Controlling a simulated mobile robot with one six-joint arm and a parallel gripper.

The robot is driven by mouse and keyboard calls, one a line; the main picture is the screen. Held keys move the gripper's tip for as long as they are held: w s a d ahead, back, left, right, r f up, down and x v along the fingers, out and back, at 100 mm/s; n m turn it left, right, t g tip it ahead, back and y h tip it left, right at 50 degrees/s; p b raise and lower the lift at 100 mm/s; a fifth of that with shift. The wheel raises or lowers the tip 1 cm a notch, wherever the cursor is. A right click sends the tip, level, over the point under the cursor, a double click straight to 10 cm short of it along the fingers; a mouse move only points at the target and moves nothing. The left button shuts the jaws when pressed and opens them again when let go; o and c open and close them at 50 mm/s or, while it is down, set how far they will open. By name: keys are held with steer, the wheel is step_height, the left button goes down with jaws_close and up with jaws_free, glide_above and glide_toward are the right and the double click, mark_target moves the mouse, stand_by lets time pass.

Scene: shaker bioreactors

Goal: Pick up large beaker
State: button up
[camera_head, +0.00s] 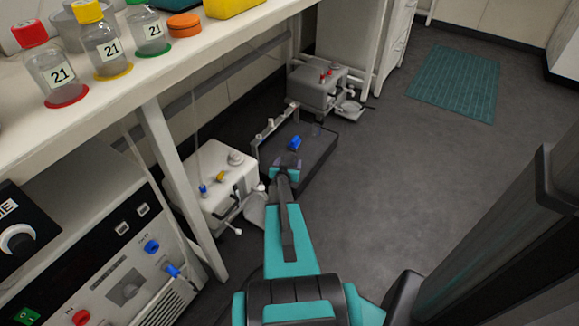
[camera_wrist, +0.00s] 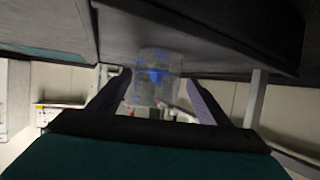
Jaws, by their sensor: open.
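In the wrist view, a clear, see-through vessel with blue on it, likely the large beaker (camera_wrist: 155,75), appears between my two open fingers. My gripper (camera_wrist: 158,92) is not closed on it, and I cannot tell how deep the vessel sits between the fingers. In the head view, my gripper (camera_head: 288,162) reaches low over the near side of a dark platform (camera_head: 316,160) near the floor. A blue part (camera_head: 294,143) shows just beyond the fingertips, probably the same vessel's; its clear body is hard to make out there.
A white device (camera_head: 215,190) with blue and yellow knobs stands close left of my gripper. A grey device (camera_head: 318,88) stands behind the platform. Bottles with red (camera_head: 60,75), yellow (camera_head: 103,45) and green caps stand on the bench (camera_head: 130,88) above left.

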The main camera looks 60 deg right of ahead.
mark_target(291, 159)
steer(key=b+x, duration=0.2)
steer(key=x, duration=0.1)
steer(key=shift+s+d+f, duration=0.1)
steer(key=shift+d+f, duration=0.05)
steer(key=shift+f, duration=0.05)
steer(key=shift+x, duration=0.8)
steer(key=shift+r, duration=0.15)
steer(key=shift+c, duration=0.3)
steer(key=c, duration=1.1)
